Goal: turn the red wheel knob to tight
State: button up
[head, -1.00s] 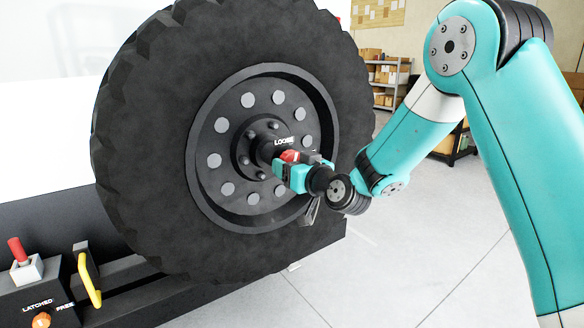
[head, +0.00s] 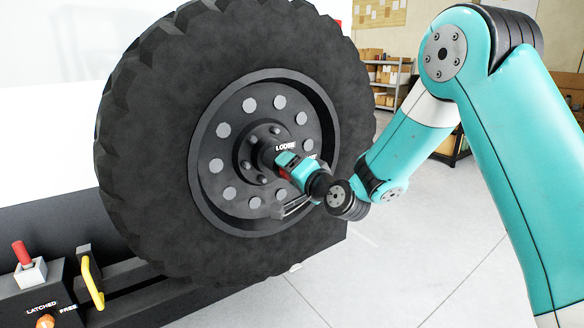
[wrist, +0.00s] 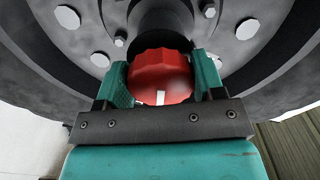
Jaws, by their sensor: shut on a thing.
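The red wheel knob (wrist: 160,72) sits at the hub of the big wheel and fills the space between my fingers in the wrist view. It has a scalloped rim and a white mark on the side towards my palm. My gripper (wrist: 164,82) is shut on it, one teal finger on each side.
The black tyre (head: 145,150) surrounds the rim with its grey bolts. Shelves (head: 388,80) stand behind; the floor at right is clear.

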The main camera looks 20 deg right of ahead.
jog(key=shift+m+p, duration=0.7)
jog(key=shift+m, duration=1.3)
jog(key=o, duration=0.9)
jog(key=shift+s, duration=0.1)
jog(key=shift+b+v, duration=7.95)
jog(key=shift+v, duration=0.7)
